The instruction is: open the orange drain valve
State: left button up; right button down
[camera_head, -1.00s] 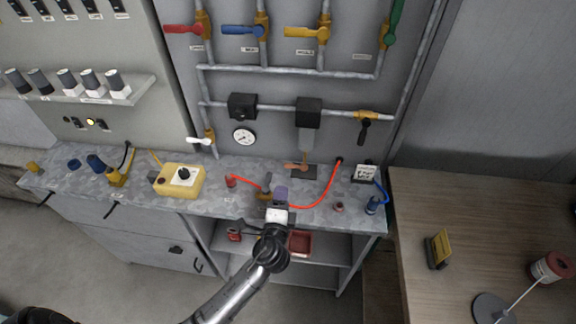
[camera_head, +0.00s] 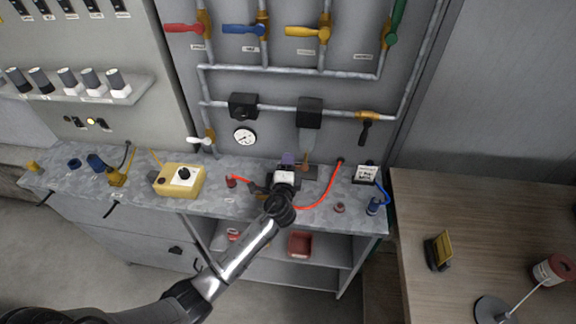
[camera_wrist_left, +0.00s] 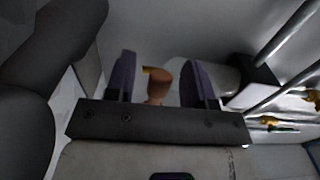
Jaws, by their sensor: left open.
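The orange drain valve (camera_head: 305,159) is under the grey cylinder (camera_head: 307,139) at the back of the counter, largely hidden by my gripper in the head view. In the left wrist view its orange-brown handle (camera_wrist_left: 160,84) shows between my two purple fingers, with a gap on each side. My left gripper (camera_head: 288,159) is open and just in front of the valve, its fingers pointing at the wall. Contact with the handle cannot be made out. My right gripper is in neither view.
A red hose (camera_head: 328,187) curves across the counter (camera_head: 215,197) beside my gripper. Red, blue and yellow valve levers (camera_head: 306,31) are higher on the wall.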

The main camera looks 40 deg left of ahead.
aim_at(307, 147)
pick_arm(q)
jog(key=shift+c, duration=0.2)
